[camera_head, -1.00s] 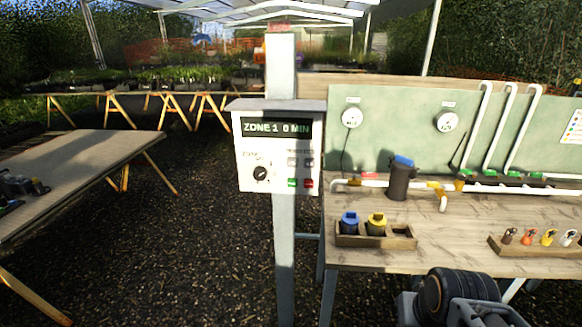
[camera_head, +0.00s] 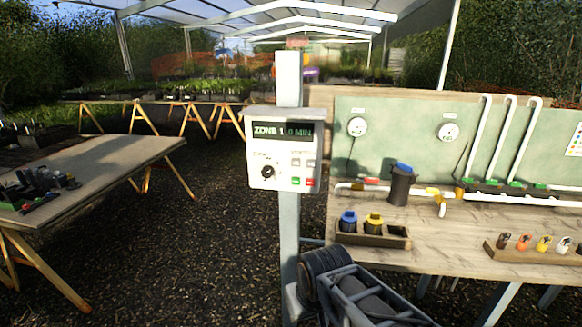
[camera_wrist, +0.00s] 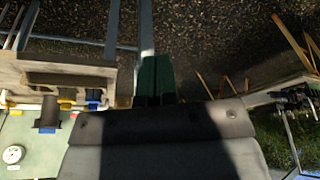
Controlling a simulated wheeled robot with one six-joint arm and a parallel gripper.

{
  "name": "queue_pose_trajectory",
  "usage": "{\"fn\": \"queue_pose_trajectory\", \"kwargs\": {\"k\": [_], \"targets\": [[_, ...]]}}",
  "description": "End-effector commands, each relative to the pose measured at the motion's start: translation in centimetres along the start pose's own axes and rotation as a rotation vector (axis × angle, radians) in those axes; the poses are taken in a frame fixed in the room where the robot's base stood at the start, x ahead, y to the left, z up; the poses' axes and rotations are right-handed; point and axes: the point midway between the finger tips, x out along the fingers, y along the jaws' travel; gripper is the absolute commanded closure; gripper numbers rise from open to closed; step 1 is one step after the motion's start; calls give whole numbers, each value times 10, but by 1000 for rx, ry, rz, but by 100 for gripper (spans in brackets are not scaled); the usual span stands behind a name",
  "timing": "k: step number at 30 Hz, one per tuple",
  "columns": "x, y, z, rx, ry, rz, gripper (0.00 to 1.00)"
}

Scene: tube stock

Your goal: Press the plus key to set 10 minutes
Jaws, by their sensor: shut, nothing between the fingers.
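The controller box (camera_head: 254,150) is white and hangs on a grey post in the head view. Its display (camera_head: 283,131) reads ZONE 1 0 MIN. Below it are a black dial (camera_head: 267,172), two small grey keys, left (camera_head: 296,162) and right (camera_head: 310,163), a green key (camera_head: 295,181) and a red key (camera_head: 310,182). The marks on the grey keys are too small to read, so I cannot tell which is plus. My gripper (camera_wrist: 154,62) shows in the wrist view as dark green fingers, shut and empty. It touches no key; in the head view my arm is low, below the box.
A wooden bench (camera_head: 460,235) stands right of the post. It carries a tray (camera_head: 345,238) with blue-capped and yellow-capped items, a dark canister (camera_head: 401,188) and white pipes. Another table (camera_head: 110,160) stands at left. Gravel between is clear.

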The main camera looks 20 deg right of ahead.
Motion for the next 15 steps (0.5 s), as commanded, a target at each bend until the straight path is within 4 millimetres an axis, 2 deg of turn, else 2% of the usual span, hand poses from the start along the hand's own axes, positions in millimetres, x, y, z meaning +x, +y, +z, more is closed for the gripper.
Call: {"fn": "queue_pose_trajectory", "kwargs": {"k": [7, 9, 11, 14, 15], "targets": [[0, 0, -1, 6, 1, -3, 100], [-2, -2, -7, 42, 9, -24, 100], [-4, -5, -19, 109, 27, -64, 100], [-11, -12, -55, 305, 77, -175, 100], [-15, -12, -74, 408, 105, -229, 100]]}}
